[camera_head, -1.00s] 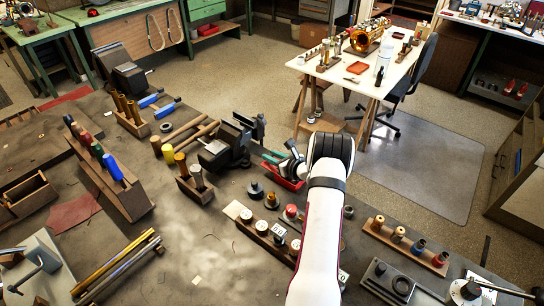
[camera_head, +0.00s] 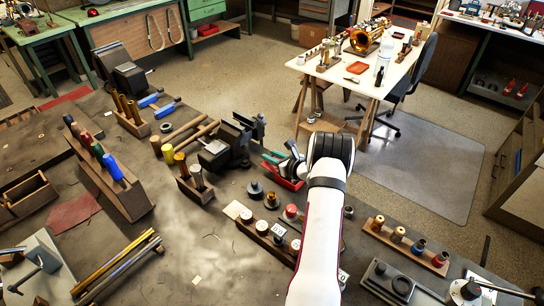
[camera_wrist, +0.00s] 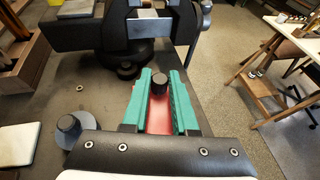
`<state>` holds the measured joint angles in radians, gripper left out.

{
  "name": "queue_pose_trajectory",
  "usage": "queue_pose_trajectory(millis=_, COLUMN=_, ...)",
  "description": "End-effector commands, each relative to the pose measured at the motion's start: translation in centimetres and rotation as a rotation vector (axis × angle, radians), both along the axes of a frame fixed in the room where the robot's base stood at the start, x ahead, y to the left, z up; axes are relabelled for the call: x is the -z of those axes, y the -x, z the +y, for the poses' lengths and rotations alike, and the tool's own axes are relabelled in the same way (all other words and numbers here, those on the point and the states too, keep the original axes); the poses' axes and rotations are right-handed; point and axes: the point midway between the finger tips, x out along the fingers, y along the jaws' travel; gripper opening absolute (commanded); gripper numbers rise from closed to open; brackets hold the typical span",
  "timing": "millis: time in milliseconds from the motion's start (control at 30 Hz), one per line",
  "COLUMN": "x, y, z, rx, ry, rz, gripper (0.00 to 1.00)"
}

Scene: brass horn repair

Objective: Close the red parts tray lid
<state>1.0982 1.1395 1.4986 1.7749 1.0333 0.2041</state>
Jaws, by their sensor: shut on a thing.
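The red parts tray (camera_head: 291,184) lies on the dark bench in front of the vise, partly hidden by my arm. In the wrist view, a strip of its red surface (camera_wrist: 158,119) shows between my green fingers. A black knob (camera_wrist: 159,83) stands at the far end of that strip, between the fingertips. My gripper (camera_wrist: 159,78) is shut on this knob; its green fingers also show beside the tray in the head view (camera_head: 273,158). I cannot tell how far the lid is open, since my gripper covers most of the tray.
The black vise (camera_head: 226,145) stands just beyond the tray. A grey disc with a dark knob (camera_wrist: 69,132) is left of my gripper. A wooden rack of small pots (camera_head: 262,232) lies nearer. The bench edge and open floor are to the right.

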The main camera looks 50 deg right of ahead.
Motion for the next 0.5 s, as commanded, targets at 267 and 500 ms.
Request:
queue_pose_trajectory(millis=267, x=0.0, y=1.5, z=0.1, rx=-0.002, ry=-0.002, rz=-0.001, gripper=0.00)
queue_pose_trajectory(millis=500, x=0.0, y=5.7, z=0.0, rx=-0.002, ry=-0.001, rz=0.000, gripper=0.00)
